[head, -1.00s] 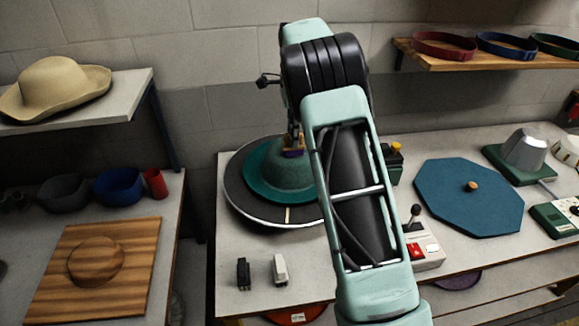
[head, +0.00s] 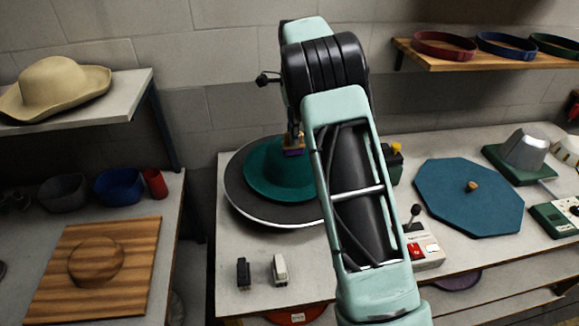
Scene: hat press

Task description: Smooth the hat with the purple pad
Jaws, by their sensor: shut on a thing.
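The teal felt hat (head: 262,181) lies brim down on a dark round turntable (head: 243,207) with a light rim, at the centre of the bench. Its right side is hidden behind my arm. My gripper (head: 294,141) is over the top of the hat's crown, small and partly covered by my arm. It is shut on a wooden-backed block with the purple pad (head: 293,152) on its underside. The pad is at the top of the crown; whether it touches the felt I cannot tell.
A control box (head: 423,250) with a lever and red button stands right of my arm. A blue octagonal board (head: 468,198) lies farther right. Two small switches (head: 280,269) are at the front edge. A straw hat (head: 55,87) sits on the left shelf.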

